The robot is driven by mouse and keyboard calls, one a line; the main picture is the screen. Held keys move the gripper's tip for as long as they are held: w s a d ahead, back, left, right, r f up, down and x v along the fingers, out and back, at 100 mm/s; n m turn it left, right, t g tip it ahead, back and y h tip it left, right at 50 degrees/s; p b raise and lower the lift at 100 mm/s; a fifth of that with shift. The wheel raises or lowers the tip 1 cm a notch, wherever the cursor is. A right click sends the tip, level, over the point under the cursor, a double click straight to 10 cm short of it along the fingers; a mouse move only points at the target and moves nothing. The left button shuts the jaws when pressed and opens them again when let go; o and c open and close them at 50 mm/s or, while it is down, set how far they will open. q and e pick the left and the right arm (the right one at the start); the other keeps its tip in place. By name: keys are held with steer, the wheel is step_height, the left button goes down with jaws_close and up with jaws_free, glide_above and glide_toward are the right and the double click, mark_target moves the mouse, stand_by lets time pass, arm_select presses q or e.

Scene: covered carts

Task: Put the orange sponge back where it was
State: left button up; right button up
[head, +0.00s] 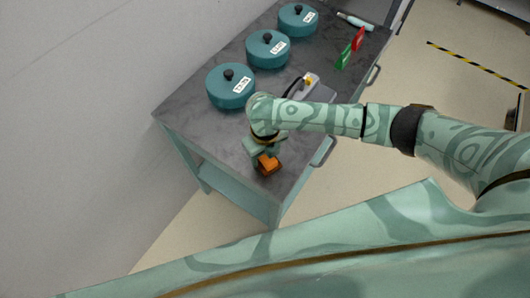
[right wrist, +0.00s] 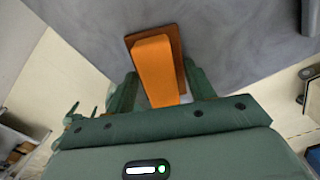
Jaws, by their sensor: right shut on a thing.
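The orange sponge (head: 267,164) is at the near end of the grey cart top, held in my right gripper (head: 262,158). In the right wrist view the sponge (right wrist: 157,68) stands out between the two green fingers of the right gripper (right wrist: 160,92). A brown edge frames its far end, against the grey cart surface (right wrist: 230,35). I cannot tell whether the sponge touches the surface. My left gripper is not in view.
Three teal lidded pots (head: 230,86) with white labels stand in a row along the cart's left side. A grey appliance with a black handle (head: 301,87), a green card (head: 344,57) and a red card (head: 359,39) are farther back. The cart top (head: 205,130) left of my gripper is bare.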

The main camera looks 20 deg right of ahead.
steer(key=shift+f, duration=0.15)
steer(key=o, duration=1)
step_height(320, 180, up, 12)
steer(key=p, duration=0.4)
steer(key=shift+r, duration=0.2)
